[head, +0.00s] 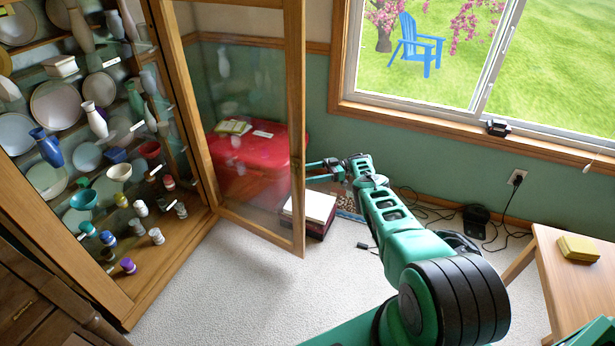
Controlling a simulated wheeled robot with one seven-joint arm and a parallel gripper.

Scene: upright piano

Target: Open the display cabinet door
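The wooden display cabinet (185,150) stands at the left, its shelves full of dishes and vases. Its glass door (298,120), framed in wood, stands swung well out from the cabinet's right side, and I see the room through its pane. My gripper (312,171) is at the door's free edge, on the right side of the frame. Its two fingers show apart, pointing left at the edge. Their tips are small and partly hidden by the frame, so I cannot tell whether they touch it.
A red container (262,150) and a box with a white top (318,206) stand behind and beside the door. A wooden table (575,275) with a yellow block (578,248) is at the right. Black cables lie by the wall. Carpet (230,290) in front of the door is clear.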

